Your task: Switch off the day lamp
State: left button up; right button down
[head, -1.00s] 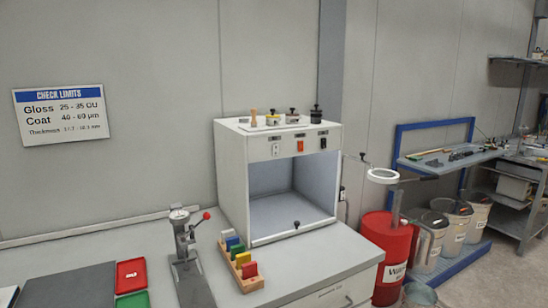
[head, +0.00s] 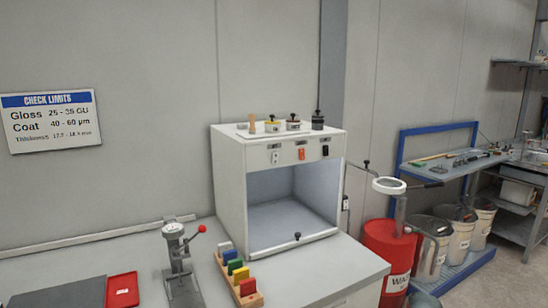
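A white light booth (head: 228,192) with an open front stands on the counter against the wall. Its front panel carries three switches in a row: a white one (head: 275,157) at the left, an orange-red one (head: 302,154) in the middle and a black one (head: 325,150) at the right. The small labels above them are too small to read. The booth interior (head: 290,220) looks pale blue-grey, and no lamp itself shows. Neither of my grippers is in view.
Several small pots and knobbed tools (head: 293,124) stand on top of the booth. A gauge stand (head: 177,255), a rack of coloured blocks (head: 240,280) and a red tray (head: 122,291) are on the counter. A red bin (head: 388,250) and a ring magnifier (head: 389,185) are to the right.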

aim_at(275, 156)
jog(key=i+l+u, duration=0.2)
jog(key=i, duration=0.65)
